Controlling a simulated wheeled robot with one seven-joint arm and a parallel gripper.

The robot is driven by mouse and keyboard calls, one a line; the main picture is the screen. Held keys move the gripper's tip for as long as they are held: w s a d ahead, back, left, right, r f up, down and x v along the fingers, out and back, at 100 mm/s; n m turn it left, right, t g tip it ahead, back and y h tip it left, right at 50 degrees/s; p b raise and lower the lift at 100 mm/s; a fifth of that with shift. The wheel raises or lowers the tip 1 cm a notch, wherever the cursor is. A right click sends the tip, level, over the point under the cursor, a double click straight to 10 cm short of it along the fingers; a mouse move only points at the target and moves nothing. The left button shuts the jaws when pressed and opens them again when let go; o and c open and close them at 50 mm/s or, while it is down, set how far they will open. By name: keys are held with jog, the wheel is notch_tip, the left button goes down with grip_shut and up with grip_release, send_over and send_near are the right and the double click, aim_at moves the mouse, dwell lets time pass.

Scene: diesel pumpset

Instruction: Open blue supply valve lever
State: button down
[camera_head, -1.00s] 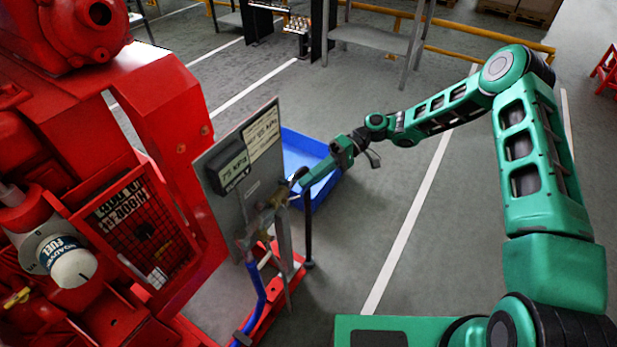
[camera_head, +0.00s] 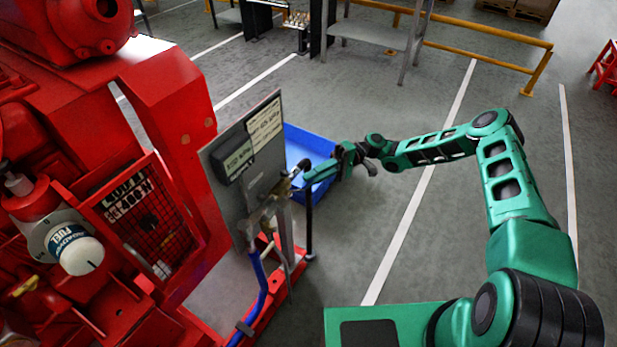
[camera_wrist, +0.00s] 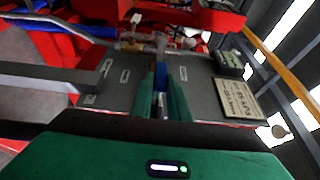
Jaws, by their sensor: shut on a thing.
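The blue supply valve lever (camera_wrist: 161,72) shows as a small blue piece between my fingers in the wrist view. My gripper (camera_wrist: 160,92) is shut on it, with green fingers on either side that hide part of it. In the head view my gripper (camera_head: 308,174) is at the right edge of the grey gauge panel (camera_head: 243,200), and the lever is too small to make out there. Brass valve fittings (camera_head: 264,214) sit on the panel below the gripper; brass fittings (camera_wrist: 135,45) also show beyond the fingers in the wrist view.
The red pumpset (camera_head: 180,110) stands left of the panel. A blue hose (camera_head: 260,285) runs down below the fittings. A blue tray (camera_head: 305,150) lies on the floor behind the gripper. Open floor (camera_head: 400,200) lies to the right, under my arm.

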jog(key=shift+w+f, duration=0.1)
jog(key=shift+w, duration=0.25)
jog(key=c, duration=1.7)
grip_release()
jog(key=shift+d, duration=0.1)
jog(key=shift+s, duration=0.1)
jog(key=v, duration=1)
jog(key=shift+w+d+f, duration=0.1)
jog(key=shift+w+d, duration=0.2)
